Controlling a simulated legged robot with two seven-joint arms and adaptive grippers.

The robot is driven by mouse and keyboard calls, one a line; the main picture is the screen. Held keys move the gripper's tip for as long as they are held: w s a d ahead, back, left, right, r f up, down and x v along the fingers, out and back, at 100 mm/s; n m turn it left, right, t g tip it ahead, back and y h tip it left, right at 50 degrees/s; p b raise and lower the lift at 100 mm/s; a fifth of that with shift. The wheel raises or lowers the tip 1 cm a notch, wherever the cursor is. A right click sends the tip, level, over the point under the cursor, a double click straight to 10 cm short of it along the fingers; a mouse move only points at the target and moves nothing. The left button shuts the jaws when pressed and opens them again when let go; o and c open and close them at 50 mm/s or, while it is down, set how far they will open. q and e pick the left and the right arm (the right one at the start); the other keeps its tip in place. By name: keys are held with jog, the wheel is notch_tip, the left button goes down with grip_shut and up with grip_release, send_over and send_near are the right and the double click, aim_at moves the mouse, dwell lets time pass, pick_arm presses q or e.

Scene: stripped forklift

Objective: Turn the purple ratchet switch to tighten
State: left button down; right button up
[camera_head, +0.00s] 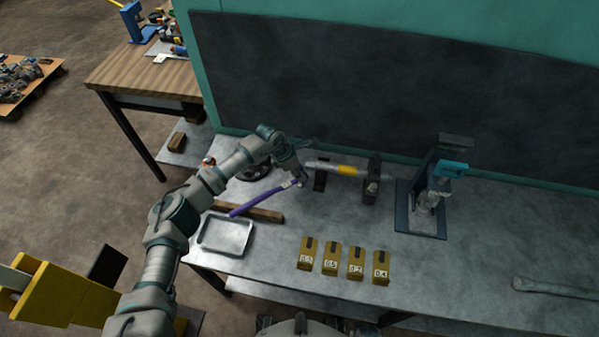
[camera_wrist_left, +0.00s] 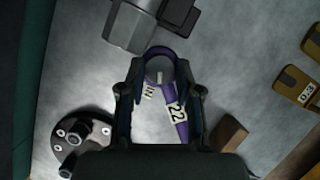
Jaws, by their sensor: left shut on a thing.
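The purple ratchet (camera_head: 255,200) lies on the grey workbench with its handle pointing to the front left. My left gripper (camera_head: 296,176) reaches down over its head end. In the left wrist view, the gripper's (camera_wrist_left: 159,75) two fingers are closed around the round purple ratchet head (camera_wrist_left: 160,54). A small grey switch piece shows in the middle of the head, and which way it is turned cannot be told. White labels, "22" and one like "IN", show between the fingers. My right gripper is not in view.
A rod with a yellow band (camera_head: 346,169) rests on dark supports right of my gripper. A metal tray (camera_head: 226,236), wooden bar (camera_head: 262,213) and several yellow numbered blocks (camera_head: 331,259) are nearer. A blue-handled press (camera_head: 425,195) stands right. A dark round flange (camera_wrist_left: 80,136) lies beside the gripper.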

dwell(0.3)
pick_arm(q)
jog(key=c, duration=0.8)
grip_release()
jog(key=v, duration=1.2)
jog(key=shift+w, duration=0.1)
